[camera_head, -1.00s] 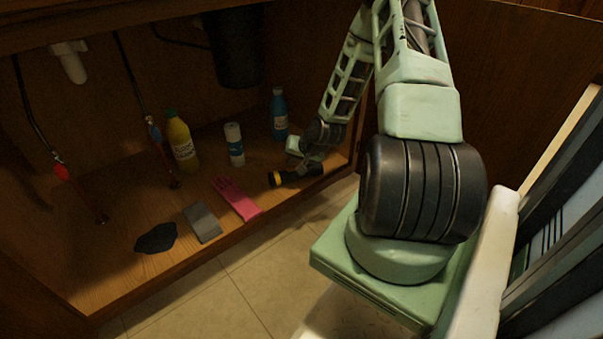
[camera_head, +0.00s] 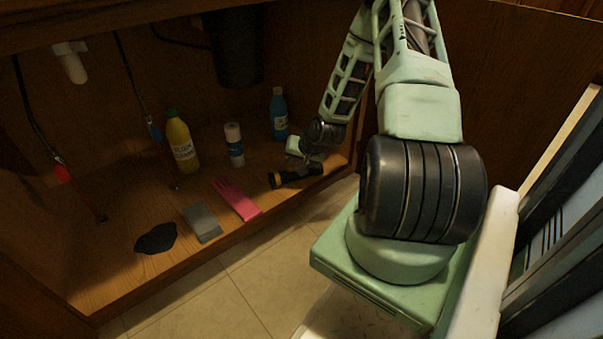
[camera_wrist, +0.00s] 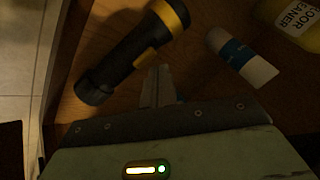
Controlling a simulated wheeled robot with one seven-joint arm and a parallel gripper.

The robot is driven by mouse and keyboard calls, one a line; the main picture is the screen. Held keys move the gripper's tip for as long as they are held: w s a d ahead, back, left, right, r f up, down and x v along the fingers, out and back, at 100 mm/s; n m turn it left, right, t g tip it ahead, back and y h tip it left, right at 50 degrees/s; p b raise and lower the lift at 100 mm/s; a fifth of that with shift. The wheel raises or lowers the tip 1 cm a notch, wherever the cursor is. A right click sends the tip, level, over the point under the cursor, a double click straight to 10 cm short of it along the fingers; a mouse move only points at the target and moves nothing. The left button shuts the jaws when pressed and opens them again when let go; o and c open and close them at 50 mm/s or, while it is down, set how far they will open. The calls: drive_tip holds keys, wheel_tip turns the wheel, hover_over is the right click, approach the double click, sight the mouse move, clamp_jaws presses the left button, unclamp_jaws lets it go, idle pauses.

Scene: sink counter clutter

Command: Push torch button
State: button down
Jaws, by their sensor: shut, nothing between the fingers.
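The torch (camera_head: 295,176) is black with a yellow band and lies on its side on the cabinet floor, near the front edge at the right. In the wrist view the torch (camera_wrist: 120,62) lies slantwise, with its yellow button (camera_wrist: 145,58) showing on the side toward my gripper. My gripper (camera_wrist: 160,72) is shut and empty, its fingertips beside the button, just to its lower right in the picture. I cannot tell whether they touch it. In the head view my gripper (camera_head: 312,157) is small and dark, just behind the torch.
A pink glove (camera_head: 237,198), a grey sponge (camera_head: 202,222) and a dark cloth (camera_head: 156,238) lie left. Hoses hang at the far left.

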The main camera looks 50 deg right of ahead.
sight(293, 170)
drive_tip(key=shift+f, duration=0.2)
idle(0.4)
drive_tip(key=shift+f, duration=0.25)
drive_tip(key=shift+f, duration=0.25)
idle(0.5)
drive_tip(key=shift+r+p, duration=0.75)
drive_tip(key=shift+p, duration=0.1)
wheel_tip(293, 170, up, 6)
drive_tip(key=p, duration=0.5)
drive_tip(key=shift+p, duration=0.3)
